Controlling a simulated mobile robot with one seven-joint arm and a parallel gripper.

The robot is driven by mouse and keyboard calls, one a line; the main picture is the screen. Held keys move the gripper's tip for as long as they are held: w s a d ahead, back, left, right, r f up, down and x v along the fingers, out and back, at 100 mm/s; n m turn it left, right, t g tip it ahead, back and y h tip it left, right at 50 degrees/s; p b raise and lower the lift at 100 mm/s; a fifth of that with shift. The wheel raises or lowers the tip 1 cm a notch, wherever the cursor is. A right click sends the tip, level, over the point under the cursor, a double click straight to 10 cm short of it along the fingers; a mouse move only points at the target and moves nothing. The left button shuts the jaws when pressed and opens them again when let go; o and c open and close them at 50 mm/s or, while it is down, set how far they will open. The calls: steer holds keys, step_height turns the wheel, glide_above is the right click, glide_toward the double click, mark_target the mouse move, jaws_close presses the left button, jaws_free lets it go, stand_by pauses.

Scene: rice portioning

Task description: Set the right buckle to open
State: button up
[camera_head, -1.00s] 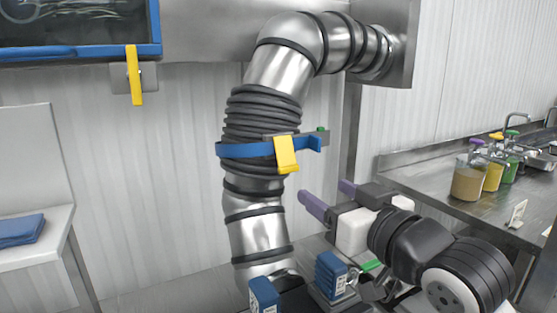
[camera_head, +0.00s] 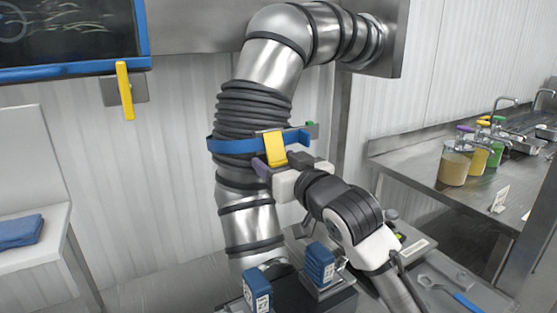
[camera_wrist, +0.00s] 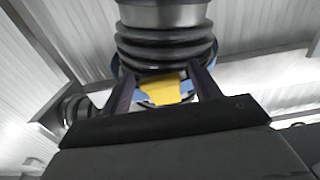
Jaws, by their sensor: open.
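The right yellow buckle (camera_head: 275,149) sits on a blue strap (camera_head: 236,146) that runs around the black ribbed section of a metal duct. In the head view it hangs tilted, its lower end close to my gripper (camera_head: 270,170). My gripper is open, its purple fingers just below and in front of the buckle. In the wrist view the buckle (camera_wrist: 165,91) shows between the two fingers, with open space beside it. I cannot tell whether the fingers touch it. My gripper's far finger is mostly hidden in the head view.
Another yellow latch (camera_head: 125,91) hangs on a wall plate below the blue-framed board (camera_head: 70,40). The metal duct (camera_head: 248,220) stands beside my arm. Blue boxes (camera_head: 319,264) stand low in front. A counter (camera_head: 420,170) with sauce jars is at right.

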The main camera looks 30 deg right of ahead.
jaws_close()
stand_by(0.4)
